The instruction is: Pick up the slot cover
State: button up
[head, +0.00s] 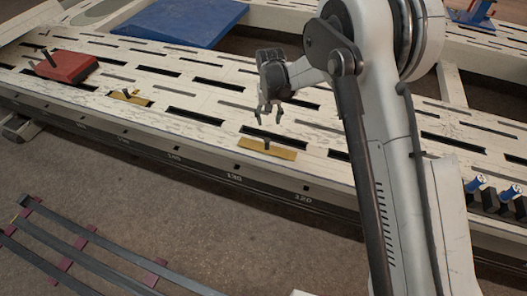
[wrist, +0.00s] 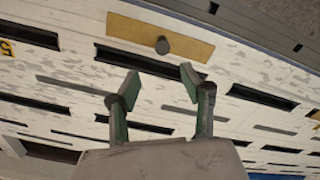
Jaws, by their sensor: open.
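The slot cover, a flat yellow-brown plate (head: 267,148) with a small dark knob, lies on the pale slotted bench near its front edge. In the wrist view the same plate (wrist: 185,42) lies beyond the fingertips, its round dark knob roughly in line with the gap between them. My gripper (head: 269,114) is open and empty, above the bench and behind the plate. In the wrist view its two fingers (wrist: 160,82) are spread over the bench, apart from the plate. A second, smaller yellow plate (head: 130,97) with a dark knob lies farther left.
A red block (head: 66,66) with a dark handle sits at the bench's left. A blue wedge-shaped panel (head: 185,20) lies at the back. Blue-topped fittings (head: 477,183) stand at the right edge. Dark rails (head: 85,250) lie on the floor in front.

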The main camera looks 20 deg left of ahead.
aim_at(267, 140)
jog(key=f+b, duration=0.1)
jog(key=f, duration=0.4)
jog(key=f+b, duration=0.2)
jog(key=f, duration=0.2)
jog(key=f+b, duration=0.2)
jog(key=f, duration=0.3)
jog(key=shift+a+f, duration=0.25)
jog(key=shift+f, duration=0.05)
jog(key=shift+c, duration=0.5)
grip_shut()
